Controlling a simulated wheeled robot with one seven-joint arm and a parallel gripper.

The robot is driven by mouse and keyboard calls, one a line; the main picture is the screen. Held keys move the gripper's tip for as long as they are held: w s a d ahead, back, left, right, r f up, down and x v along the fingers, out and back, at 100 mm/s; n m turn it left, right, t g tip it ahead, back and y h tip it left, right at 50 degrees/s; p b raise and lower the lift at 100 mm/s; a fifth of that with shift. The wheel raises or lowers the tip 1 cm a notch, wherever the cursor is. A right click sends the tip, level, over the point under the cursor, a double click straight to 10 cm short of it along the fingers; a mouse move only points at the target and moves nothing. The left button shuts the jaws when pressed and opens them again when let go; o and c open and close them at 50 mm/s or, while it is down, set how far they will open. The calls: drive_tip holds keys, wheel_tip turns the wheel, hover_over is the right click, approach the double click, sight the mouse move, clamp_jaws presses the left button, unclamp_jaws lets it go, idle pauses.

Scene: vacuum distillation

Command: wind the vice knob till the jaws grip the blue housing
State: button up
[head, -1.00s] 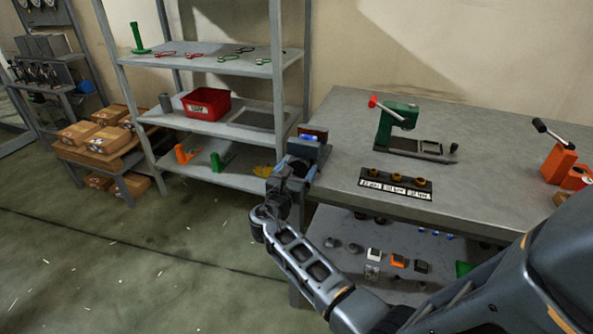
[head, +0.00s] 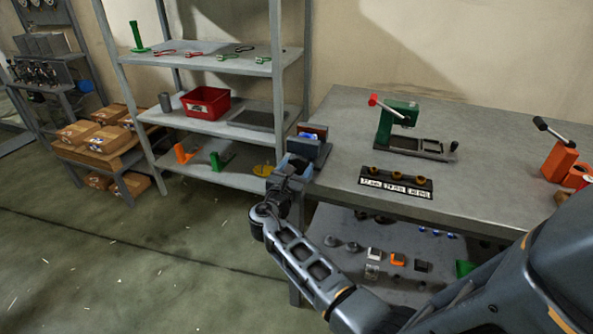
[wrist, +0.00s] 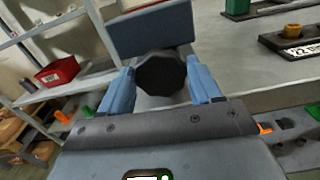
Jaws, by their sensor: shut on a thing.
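The vice (head: 312,148) stands at the left front corner of the workbench. A small part of the blue housing (head: 307,136) shows between its jaws in the head view; the gap around it is too small to judge. In the wrist view the blue-grey vice body (wrist: 150,28) fills the top and hides the housing. The dark faceted vice knob (wrist: 160,73) faces the wrist camera. My gripper (wrist: 163,82) has a blue finger on each side of the knob and is shut on it. In the head view my gripper (head: 291,172) is at the front of the vice and hides the knob.
A green press (head: 398,125) and a labelled block with brass pieces (head: 396,184) stand on the workbench (head: 340,150). An orange device (head: 558,160) is at right. A shelf rack with a red bin (head: 206,102) stands left of the bench.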

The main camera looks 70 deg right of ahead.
drive_tip(key=m+b, duration=0.2)
drive_tip(key=shift+f+m, duration=0.2)
drive_tip(key=shift+m, duration=0.1)
drive_tip(key=shift+s+m+b, duration=0.1)
drive_tip(key=shift+m+b, duration=0.6)
drive_tip(key=shift+m, duration=0.5)
drive_tip(key=shift+r, duration=0.1)
drive_tip(key=o, duration=1)
drive_tip(key=a+b, duration=0.1)
drive_tip(key=a, duration=0.6)
drive_tip(key=shift+s+a, duration=0.35)
drive_tip(key=shift+a, duration=0.05)
